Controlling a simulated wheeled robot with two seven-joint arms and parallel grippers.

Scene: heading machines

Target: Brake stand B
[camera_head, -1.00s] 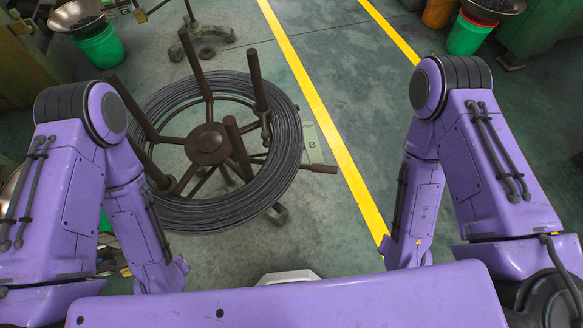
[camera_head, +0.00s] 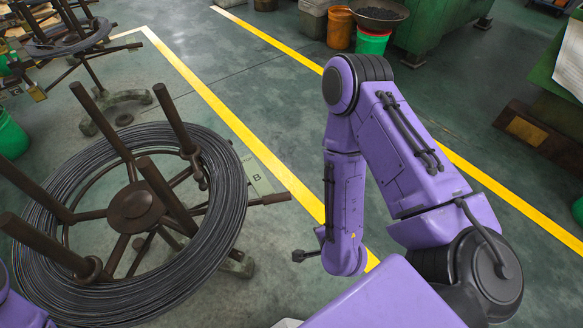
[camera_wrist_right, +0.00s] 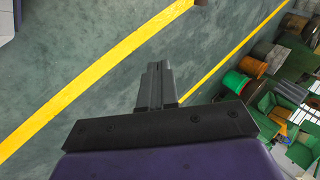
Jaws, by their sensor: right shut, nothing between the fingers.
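Stand B is a brown wire stand (camera_head: 130,205) with upright posts, at the left in the head view. A coil of dark wire (camera_head: 236,190) lies around its posts. A plate marked B (camera_head: 257,176) shows beside the coil. A brown bar with a thick end (camera_head: 272,198) sticks out to the right under the coil. My right gripper (camera_head: 298,256) is below and right of that bar end, apart from it. In the right wrist view the right gripper (camera_wrist_right: 157,68) is shut and empty over the floor. My left gripper is out of view.
A second wire stand (camera_head: 75,45) stands at the upper left. Yellow lines (camera_head: 230,118) run over bare green floor. An orange bucket (camera_head: 340,28), a green bucket (camera_head: 373,42) and a green machine (camera_head: 435,30) stand at the back.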

